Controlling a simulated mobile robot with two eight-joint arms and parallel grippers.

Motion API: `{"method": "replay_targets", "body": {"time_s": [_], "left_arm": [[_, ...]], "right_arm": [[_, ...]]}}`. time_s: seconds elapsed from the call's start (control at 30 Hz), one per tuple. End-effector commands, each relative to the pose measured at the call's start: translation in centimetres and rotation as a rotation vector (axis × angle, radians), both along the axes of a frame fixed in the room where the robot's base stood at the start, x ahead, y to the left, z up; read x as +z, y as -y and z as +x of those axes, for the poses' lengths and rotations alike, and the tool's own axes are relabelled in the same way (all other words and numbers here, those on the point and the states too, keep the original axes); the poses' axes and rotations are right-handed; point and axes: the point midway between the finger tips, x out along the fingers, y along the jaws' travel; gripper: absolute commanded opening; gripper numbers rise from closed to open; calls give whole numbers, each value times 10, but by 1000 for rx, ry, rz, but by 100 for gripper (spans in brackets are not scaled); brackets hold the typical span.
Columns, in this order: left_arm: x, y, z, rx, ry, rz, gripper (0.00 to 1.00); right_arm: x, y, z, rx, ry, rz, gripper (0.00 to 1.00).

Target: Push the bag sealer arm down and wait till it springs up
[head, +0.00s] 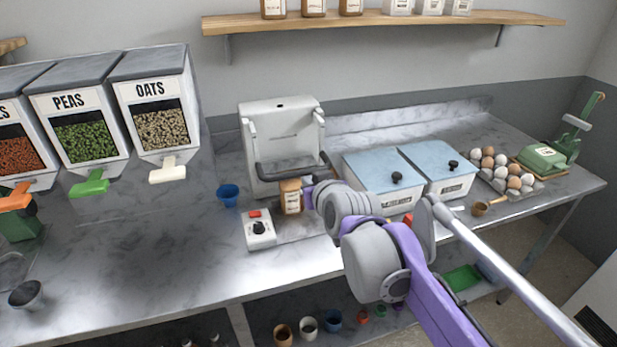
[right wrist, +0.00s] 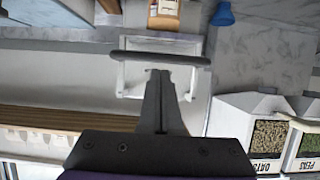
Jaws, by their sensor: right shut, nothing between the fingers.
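The bag sealer (head: 272,125) is a white machine standing against the wall on the metal counter. Its dark U-shaped arm (head: 270,172) sticks out at the front, above a small brown labelled package (head: 291,200). In the right wrist view, upside down, the sealer arm shows as a dark bar (right wrist: 130,56) with the package (right wrist: 164,15) beyond it. My right gripper (head: 308,195) is at the right end of the sealer arm, partly hidden by my wrist. Its fingers (right wrist: 158,73) are shut and empty, close to the bar; I cannot tell whether they touch. My left gripper is not in view.
A control box (head: 260,238) with a red button and a knob sits in front of the sealer. A blue cup (head: 228,195) stands to its left. Blue-lidded bins (head: 384,168) and eggs stand right; dispensers (head: 155,100) hang left. The front-left counter is mostly clear.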

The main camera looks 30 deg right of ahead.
Motion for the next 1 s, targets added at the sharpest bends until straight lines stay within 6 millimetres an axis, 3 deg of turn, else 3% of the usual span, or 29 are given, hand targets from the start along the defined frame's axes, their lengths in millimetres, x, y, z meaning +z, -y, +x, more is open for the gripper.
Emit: {"method": "replay_targets", "body": {"time_s": [0.2, 0.4, 1.0], "left_arm": [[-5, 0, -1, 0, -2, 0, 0], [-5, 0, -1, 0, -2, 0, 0], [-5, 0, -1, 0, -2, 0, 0]], "right_arm": [[-21, -10, -45, -1, -2, 0, 0], [-29, -15, -68, -1, -2, 0, 0], [-32, -17, -74, -1, -2, 0, 0]]}}
